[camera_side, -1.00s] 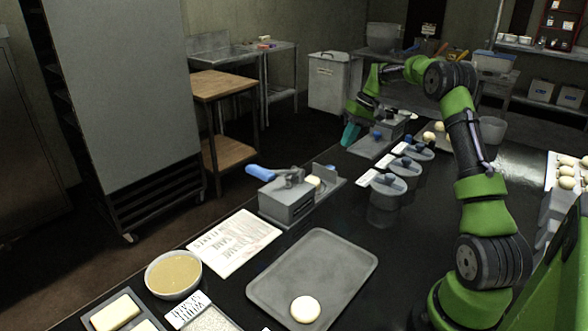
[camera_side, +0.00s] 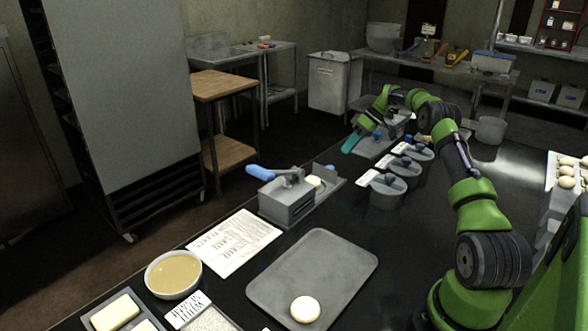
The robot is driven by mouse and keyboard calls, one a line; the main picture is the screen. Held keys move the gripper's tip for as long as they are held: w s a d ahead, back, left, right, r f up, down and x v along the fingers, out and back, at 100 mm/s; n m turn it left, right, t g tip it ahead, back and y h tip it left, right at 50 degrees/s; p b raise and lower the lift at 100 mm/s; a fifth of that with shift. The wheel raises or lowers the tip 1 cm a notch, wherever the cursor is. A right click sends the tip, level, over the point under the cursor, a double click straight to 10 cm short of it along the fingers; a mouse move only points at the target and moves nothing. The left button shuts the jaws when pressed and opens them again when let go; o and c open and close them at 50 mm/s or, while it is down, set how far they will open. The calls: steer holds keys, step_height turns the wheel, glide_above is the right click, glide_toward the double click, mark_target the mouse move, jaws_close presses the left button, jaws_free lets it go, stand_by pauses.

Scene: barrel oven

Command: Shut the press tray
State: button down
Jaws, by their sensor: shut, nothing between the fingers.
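A grey press (camera_side: 287,202) with a blue lever handle (camera_side: 268,174) stands near the middle of the black counter. Its flat tray (camera_side: 329,188) sticks out on the right side, with a pale round piece (camera_side: 315,182) on it against the press. Farther back is another grey unit (camera_side: 397,124) with a flat grey plate (camera_side: 372,147) in front of it, partly hidden by my arm. My gripper (camera_side: 352,143), with teal fingers, is shut and empty. In the picture it overlaps the left edge of this plate, tilted down to the left; I cannot tell whether it touches.
Several grey tubs (camera_side: 388,192) with pale cards stand in a row right of the plate. A grey tray (camera_side: 275,284) with a round white piece (camera_side: 305,309) lies in front. A printed sheet (camera_side: 233,243) and a bowl (camera_side: 173,276) lie to the left. The counter between press and tubs is clear.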

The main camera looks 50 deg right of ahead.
mark_target(330, 167)
steer(key=x, duration=0.4)
steer(key=shift+a+r, duration=0.1)
steer(key=shift+a, duration=1.9)
steer(key=a, duration=0.8)
steer(key=shift+a, duration=0.2)
